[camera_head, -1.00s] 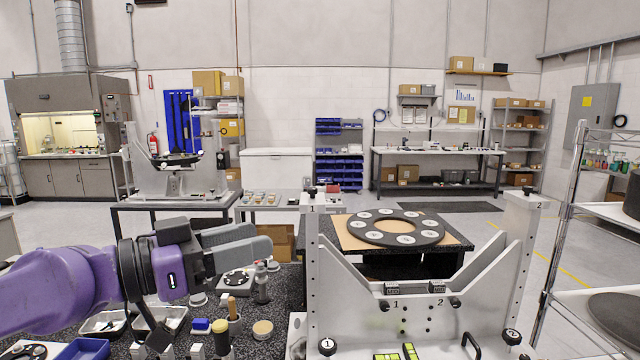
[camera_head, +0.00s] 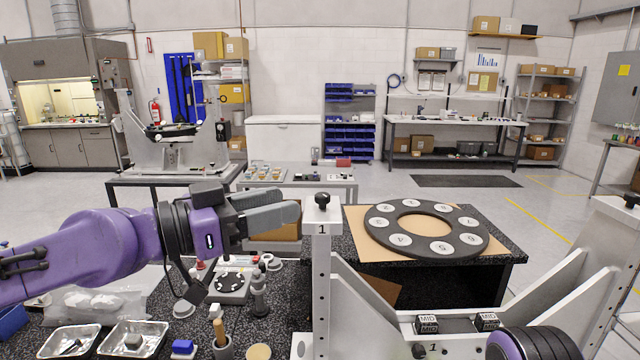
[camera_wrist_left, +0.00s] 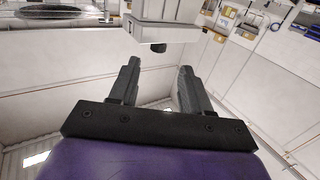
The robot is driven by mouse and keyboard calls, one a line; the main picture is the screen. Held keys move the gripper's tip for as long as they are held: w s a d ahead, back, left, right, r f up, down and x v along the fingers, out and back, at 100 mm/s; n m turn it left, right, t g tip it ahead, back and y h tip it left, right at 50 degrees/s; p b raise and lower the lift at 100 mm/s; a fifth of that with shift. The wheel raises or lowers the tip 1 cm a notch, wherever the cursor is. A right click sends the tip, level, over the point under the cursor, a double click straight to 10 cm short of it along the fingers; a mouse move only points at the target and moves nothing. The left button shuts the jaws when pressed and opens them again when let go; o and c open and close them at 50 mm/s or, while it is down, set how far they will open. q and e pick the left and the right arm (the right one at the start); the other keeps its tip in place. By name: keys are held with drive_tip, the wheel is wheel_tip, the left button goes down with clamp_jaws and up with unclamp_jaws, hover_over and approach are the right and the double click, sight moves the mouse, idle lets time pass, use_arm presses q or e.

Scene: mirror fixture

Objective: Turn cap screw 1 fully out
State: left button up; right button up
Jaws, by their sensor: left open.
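Cap screw 1 (camera_head: 323,200) is a small black knob seated upright on top of the pale post marked 1 (camera_head: 322,270). In the upside-down left wrist view the black cap screw (camera_wrist_left: 158,47) shows beyond the fingertips, roughly in line with the gap. My left gripper (camera_head: 290,212) reaches in from the left at about the screw's height, just left of the post. Its two fingers (camera_wrist_left: 157,72) stand apart with nothing between them. The fingers look clear of the screw.
The mirror fixture's sloped plates and MID blocks (camera_head: 428,323) lie right of the post. A black ring (camera_head: 378,242) with numbered discs lies on a table behind. Trays (camera_head: 70,341), a bottle (camera_head: 259,292) and small parts crowd the bench below my left arm.

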sight(316, 196)
use_arm(q)
drive_tip(key=p+x, duration=0.3)
drive_tip(key=x, duration=0.5)
drive_tip(key=shift+w+d, duration=0.15)
drive_tip(key=shift+d, duration=0.1)
drive_tip(key=shift+s+a+r, duration=0.1)
drive_tip(key=shift+s+a, duration=0.05)
drive_tip(key=shift+s, duration=0.3)
drive_tip(key=c, duration=0.4)
drive_tip(key=shift+w, duration=0.1)
clamp_jaws()
use_arm(e)
drive_tip(key=r, duration=0.3)
drive_tip(key=shift+s+r, duration=0.2)
drive_tip(key=shift+r, duration=0.2)
